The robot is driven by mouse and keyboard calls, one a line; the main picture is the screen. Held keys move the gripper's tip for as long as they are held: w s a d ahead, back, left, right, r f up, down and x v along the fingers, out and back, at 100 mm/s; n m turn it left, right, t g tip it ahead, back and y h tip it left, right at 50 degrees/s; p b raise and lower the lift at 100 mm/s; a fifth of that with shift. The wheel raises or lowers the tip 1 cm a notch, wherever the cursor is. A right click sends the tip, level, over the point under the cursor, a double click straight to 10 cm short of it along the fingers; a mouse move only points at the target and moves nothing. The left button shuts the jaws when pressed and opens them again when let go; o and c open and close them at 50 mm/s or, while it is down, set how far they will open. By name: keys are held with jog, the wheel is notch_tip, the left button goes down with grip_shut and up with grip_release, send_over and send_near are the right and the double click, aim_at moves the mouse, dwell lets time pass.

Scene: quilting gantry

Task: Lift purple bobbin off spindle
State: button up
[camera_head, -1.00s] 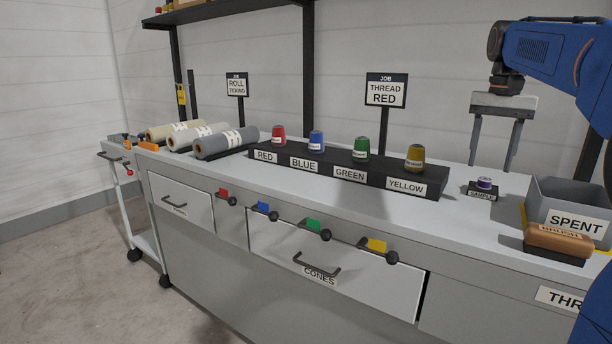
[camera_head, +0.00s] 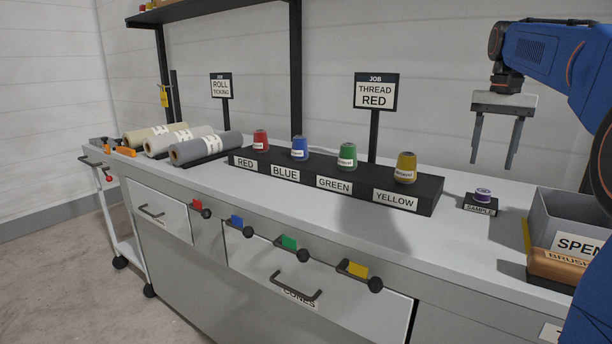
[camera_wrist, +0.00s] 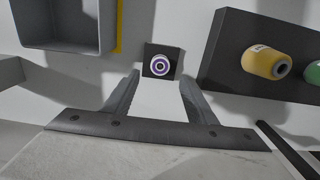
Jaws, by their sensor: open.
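The spindle itself cannot be made out clearly. My gripper (camera_head: 492,166) is open and empty, with its two fingers pointing down above the bench and apart from the bobbin. In the wrist view the bobbin lies beyond the fingertips, roughly between their lines.
A black rack (camera_head: 425,193) with red, blue, green and yellow (camera_head: 405,167) cones stands left. Bare bench top surrounds the SAMPLE block.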

aim_at(484, 192)
jog(key=shift+f, duration=4.3)
grip_shut()
jog(key=shift+r, duration=0.1)
jog(key=shift+r, duration=2.8)
jog(key=shift+r, duration=0.1)
